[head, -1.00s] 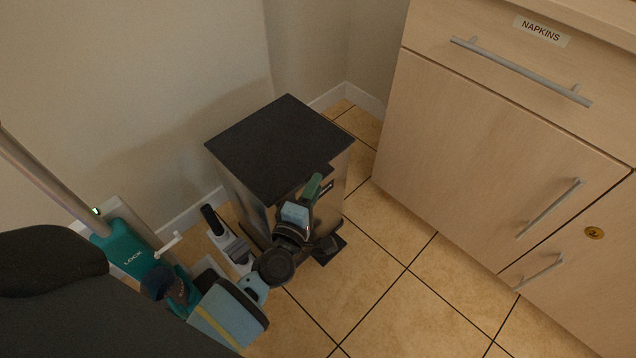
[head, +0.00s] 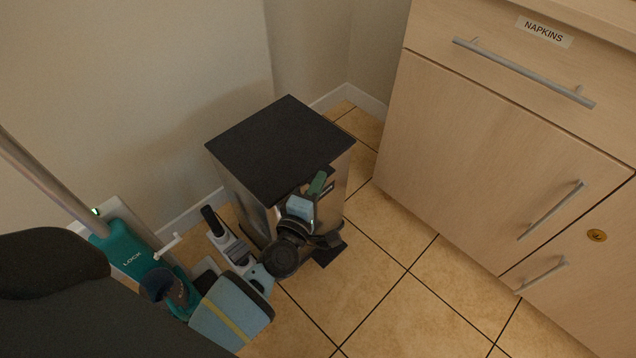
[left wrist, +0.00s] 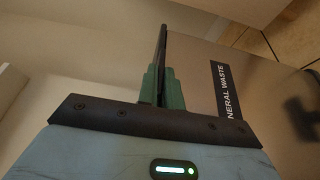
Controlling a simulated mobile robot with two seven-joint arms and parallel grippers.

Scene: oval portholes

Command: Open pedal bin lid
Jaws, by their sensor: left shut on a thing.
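The pedal bin (head: 233,190) is a steel box with a flat black lid (head: 275,140), standing on the floor by the wall. The lid lies across the top; I cannot see a clear gap under it. My left gripper (head: 318,184) is at the lid's front edge. In the left wrist view its green fingers (left wrist: 161,88) are shut on the thin dark lid edge (left wrist: 161,48). The bin's front shows there with a label (left wrist: 228,92) reading "NERAL WASTE". A dark pedal (head: 330,254) shows at the bin's foot, partly hidden by my arm. My right gripper is not in view.
A wooden cabinet (head: 475,150) with bar handles and a "NAPKINS" drawer stands at the right. A teal upright appliance (head: 128,255) marked "LOCK" stands at the left, close to my arm. Tiled floor (head: 390,310) is free in front of the bin and cabinet.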

